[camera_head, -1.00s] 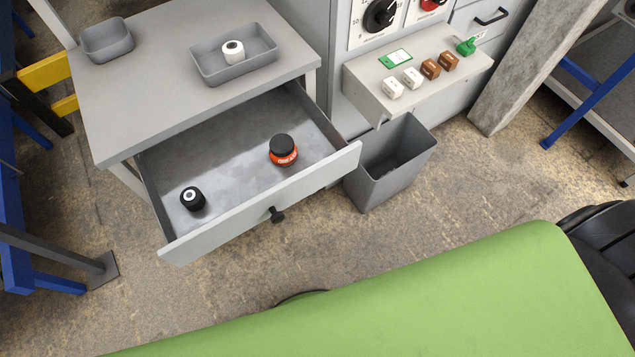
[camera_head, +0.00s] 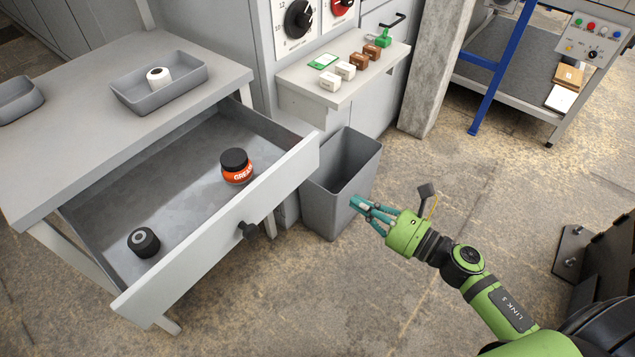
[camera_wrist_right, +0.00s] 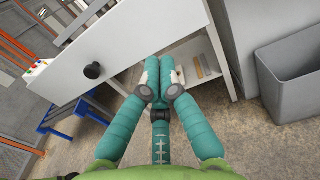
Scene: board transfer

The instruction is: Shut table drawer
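The table drawer (camera_head: 215,240) stands pulled out of the grey table (camera_head: 90,100), its front panel facing the lower right. A black knob (camera_head: 249,230) is on its front. Inside lie an orange grease jar with a black lid (camera_head: 237,168) and a black roll (camera_head: 143,242). My right gripper (camera_head: 357,204) is right of the drawer front, apart from it, in front of the grey bin. In the right wrist view, the teal fingers (camera_wrist_right: 160,72) are together with nothing seen between them; the drawer front (camera_wrist_right: 130,35) and knob (camera_wrist_right: 92,71) are ahead. My left gripper is out of view.
A grey bin (camera_head: 368,165) stands on the floor beside the drawer's right end. A grey tray (camera_head: 190,88) with a white roll (camera_head: 158,76) and another grey container (camera_head: 15,100) are on the tabletop. A shelf (camera_head: 300,98) holds small blocks. Floor before the drawer is clear.

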